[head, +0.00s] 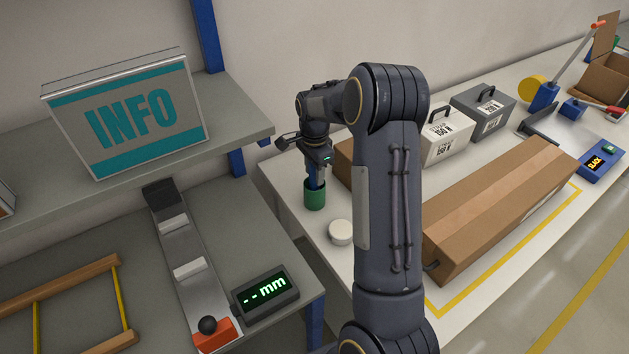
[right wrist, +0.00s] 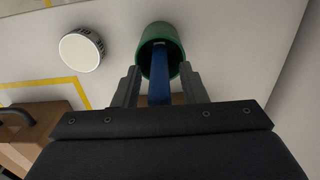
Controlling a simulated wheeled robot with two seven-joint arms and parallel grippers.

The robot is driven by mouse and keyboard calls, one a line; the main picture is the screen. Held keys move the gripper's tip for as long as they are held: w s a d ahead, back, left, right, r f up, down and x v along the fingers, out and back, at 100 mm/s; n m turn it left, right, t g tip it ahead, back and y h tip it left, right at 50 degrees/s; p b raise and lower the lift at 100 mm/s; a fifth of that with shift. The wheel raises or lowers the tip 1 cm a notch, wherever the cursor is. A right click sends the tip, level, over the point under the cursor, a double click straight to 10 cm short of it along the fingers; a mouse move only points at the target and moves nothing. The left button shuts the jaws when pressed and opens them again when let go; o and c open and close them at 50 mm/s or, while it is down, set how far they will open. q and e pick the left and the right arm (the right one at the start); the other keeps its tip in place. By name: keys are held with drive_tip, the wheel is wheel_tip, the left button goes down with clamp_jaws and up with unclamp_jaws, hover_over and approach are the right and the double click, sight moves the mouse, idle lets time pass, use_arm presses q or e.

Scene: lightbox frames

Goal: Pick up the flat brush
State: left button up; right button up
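A green cup (head: 314,196) stands near the left corner of the white table, and it also shows in the right wrist view (right wrist: 166,40). A blue, flat handle (right wrist: 160,80) rises out of it, likely the flat brush; its lower end is hidden in the cup. My right gripper (right wrist: 160,85) points down over the cup. Its fingers stand apart on either side of the blue handle, with a gap visible on both sides. In the head view the right gripper (head: 317,172) is small and partly merges with the handle. My left gripper is not in view.
A white round item (head: 341,232) lies beside the cup. A long cardboard box (head: 500,215) and cases (head: 447,137) stand to the right on the table. An INFO box (head: 125,115) sits on the left shelf, above a bench with an mm display (head: 266,294).

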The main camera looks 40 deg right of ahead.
clamp_jaws()
drive_tip(key=shift+r, duration=0.15)
